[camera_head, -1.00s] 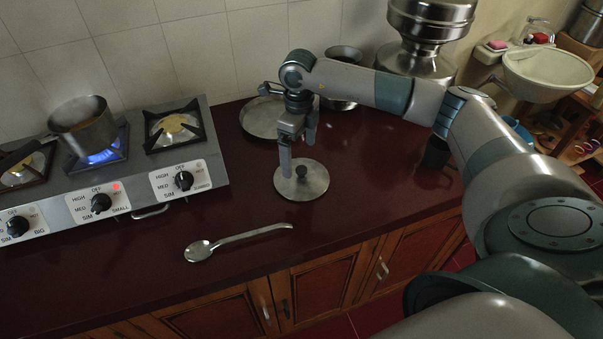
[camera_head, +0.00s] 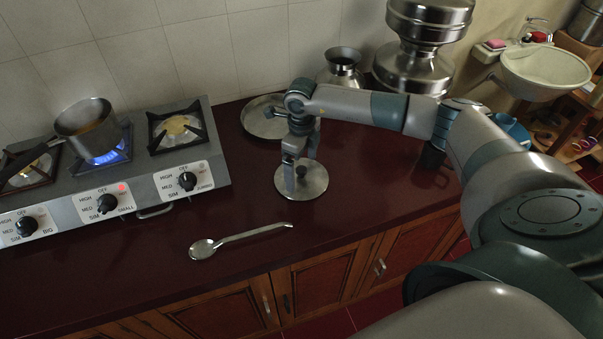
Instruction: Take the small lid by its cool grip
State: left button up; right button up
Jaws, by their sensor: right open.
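The small lid (camera_head: 314,187) is a flat round grey metal disc with a dark knob as its grip (camera_head: 301,170). It lies flat on the dark red counter, right of the stove. My right gripper (camera_head: 299,172) is open and points down over the lid. Its near finger hangs just left of the knob in the picture, and its other finger shows farther back on the right. I cannot tell whether a finger touches the knob or lid. My left gripper is not in view.
A metal spoon (camera_head: 240,240) lies in front of the lid. A round metal plate (camera_head: 259,126) lies behind it. The stove (camera_head: 147,186) on the left has a lit burner under a pan (camera_head: 87,122). Steel pots (camera_head: 345,68) stand at the back. The counter between stove and lid is clear.

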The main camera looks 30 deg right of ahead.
jog(key=shift+f, duration=0.8)
jog(key=shift+c, duration=0.2)
